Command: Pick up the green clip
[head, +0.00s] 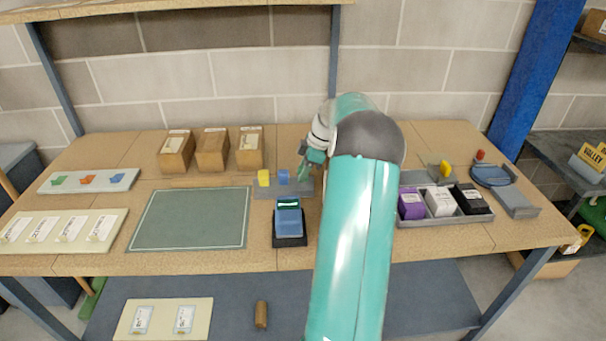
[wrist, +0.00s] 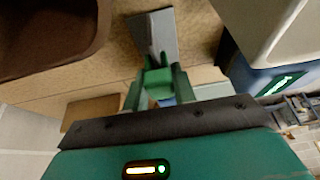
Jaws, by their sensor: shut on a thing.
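The green clip (wrist: 157,79) is between the two fingers of my gripper (wrist: 156,88) in the wrist view, and the gripper is shut on it. A grey rack (wrist: 154,32) lies just beyond the clip in that view. In the head view my gripper (head: 307,170) is at the right end of the grey rack (head: 262,193), and my arm hides part of it. A yellow clip (head: 263,178) and a blue clip (head: 283,177) stand on the rack to its left. Whether the green clip touches the rack is unclear.
A blue box on a black base (head: 289,226) stands in front of the rack. Several brown bins (head: 212,150) are at the back. A green mat (head: 190,218) lies left. A grey tray (head: 443,220) of purple, white and black boxes is right.

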